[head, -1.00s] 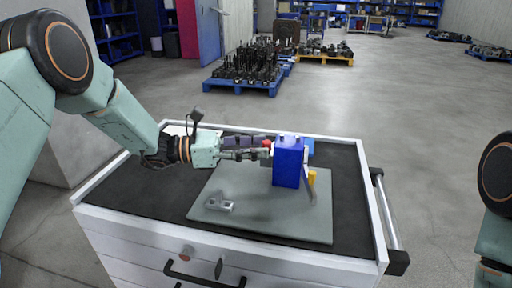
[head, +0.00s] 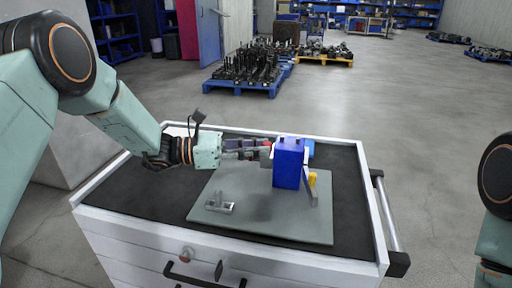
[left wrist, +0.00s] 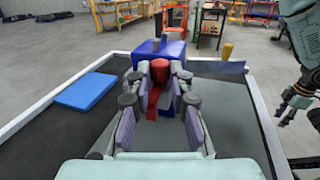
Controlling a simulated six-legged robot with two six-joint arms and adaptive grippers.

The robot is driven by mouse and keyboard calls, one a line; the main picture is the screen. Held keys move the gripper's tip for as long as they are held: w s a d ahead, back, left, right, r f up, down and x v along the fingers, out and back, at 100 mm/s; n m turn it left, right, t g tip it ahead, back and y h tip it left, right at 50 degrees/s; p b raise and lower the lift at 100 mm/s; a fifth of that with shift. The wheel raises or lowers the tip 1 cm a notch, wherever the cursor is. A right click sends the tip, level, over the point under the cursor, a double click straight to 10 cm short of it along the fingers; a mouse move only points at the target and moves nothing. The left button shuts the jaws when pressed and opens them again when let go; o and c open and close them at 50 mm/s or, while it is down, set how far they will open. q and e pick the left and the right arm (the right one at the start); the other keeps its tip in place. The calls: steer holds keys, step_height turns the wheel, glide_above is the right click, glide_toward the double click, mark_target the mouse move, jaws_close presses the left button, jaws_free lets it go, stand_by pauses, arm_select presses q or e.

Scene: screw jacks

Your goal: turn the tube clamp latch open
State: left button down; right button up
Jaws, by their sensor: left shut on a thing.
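The blue clamp block (head: 289,165) stands upright on a grey mat, and it also shows in the left wrist view (left wrist: 174,49). A red latch (left wrist: 158,72) sits on its near side, with a red strip (left wrist: 153,98) below it. My left gripper (head: 266,150) reaches in from the left, fingers level. In the left wrist view its fingertips (left wrist: 159,70) are on both sides of the red latch and closed on it. In the head view the fingers mostly hide the latch. My right gripper (left wrist: 288,110) hangs apart at the right of the wrist view, its fingers spread.
The grey mat (head: 265,222) lies on a dark-topped white cart (head: 110,215). A small silver bracket (head: 220,206) lies on the mat. A light blue plate (left wrist: 86,92) lies behind. The mat's front right is clear.

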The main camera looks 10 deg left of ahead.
arm_select(q)
steer(key=shift+w+m+g+b, duration=0.1)
steer(key=shift+m+g+b, duration=0.2)
steer(key=shift+g+b, duration=0.15)
steer(key=c, duration=1.2)
jaws_free()
steer(key=shift+a, duration=0.1)
steer(key=v, duration=1.2)
